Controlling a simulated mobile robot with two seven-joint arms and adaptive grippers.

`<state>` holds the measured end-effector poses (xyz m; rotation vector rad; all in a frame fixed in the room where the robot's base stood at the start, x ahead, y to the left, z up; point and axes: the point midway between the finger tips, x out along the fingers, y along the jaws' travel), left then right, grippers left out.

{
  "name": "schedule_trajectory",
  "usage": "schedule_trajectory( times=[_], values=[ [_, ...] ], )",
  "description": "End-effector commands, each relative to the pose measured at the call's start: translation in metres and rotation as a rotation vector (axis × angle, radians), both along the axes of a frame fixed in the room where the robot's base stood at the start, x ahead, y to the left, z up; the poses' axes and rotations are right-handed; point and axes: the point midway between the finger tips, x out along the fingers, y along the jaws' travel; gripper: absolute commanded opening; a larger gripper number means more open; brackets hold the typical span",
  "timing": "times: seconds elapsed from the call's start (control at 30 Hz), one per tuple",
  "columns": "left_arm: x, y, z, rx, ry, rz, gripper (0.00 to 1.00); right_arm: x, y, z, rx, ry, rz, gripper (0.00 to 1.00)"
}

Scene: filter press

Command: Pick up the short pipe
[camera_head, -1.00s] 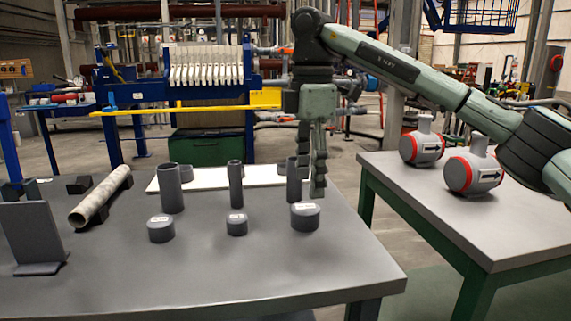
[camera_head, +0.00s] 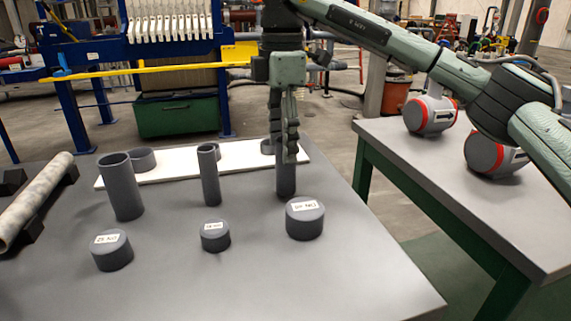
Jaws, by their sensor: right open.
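Three dark grey pipes stand upright on the grey table: a wide one at the left (camera_head: 122,188), a thin one in the middle (camera_head: 209,176) and one at the right (camera_head: 286,182). I cannot tell for sure which is the short pipe. My right gripper (camera_head: 284,155) is open and points down at the right pipe. Its fingers overlap the pipe's upper part and hide its top. I cannot tell whether the fingers straddle the pipe or are in front of it. My left gripper is out of view.
Three labelled grey caps stand in front of the pipes: left (camera_head: 112,250), middle (camera_head: 215,236) and right (camera_head: 305,219). A white board (camera_head: 240,182) lies behind. A mottled pipe (camera_head: 32,203) rests on supports at the left. A second table (camera_head: 400,160) holds red-and-grey flow meters.

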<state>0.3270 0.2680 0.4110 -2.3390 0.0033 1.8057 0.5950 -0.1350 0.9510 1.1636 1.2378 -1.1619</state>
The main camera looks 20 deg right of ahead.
Motion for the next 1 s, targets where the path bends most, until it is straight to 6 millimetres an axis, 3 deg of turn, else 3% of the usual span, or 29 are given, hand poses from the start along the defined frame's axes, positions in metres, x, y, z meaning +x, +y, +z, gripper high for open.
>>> schedule_trajectory(
  times=[0.3, 0.53, 0.9, 1.0],
  values=[
    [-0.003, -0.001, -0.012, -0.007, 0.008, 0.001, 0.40, 0.001, -0.007, -0.043, -0.001, 0.002, 0.000, 0.58],
    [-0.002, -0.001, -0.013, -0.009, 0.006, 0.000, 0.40, 0.001, -0.007, -0.046, -0.001, 0.001, 0.000, 0.58],
    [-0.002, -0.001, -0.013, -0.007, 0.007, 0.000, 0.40, 0.001, -0.007, -0.045, 0.000, 0.001, 0.000, 0.12],
    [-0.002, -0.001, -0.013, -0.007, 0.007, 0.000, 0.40, 0.001, -0.007, -0.045, 0.000, 0.000, 0.000, 0.04]
  ],
)
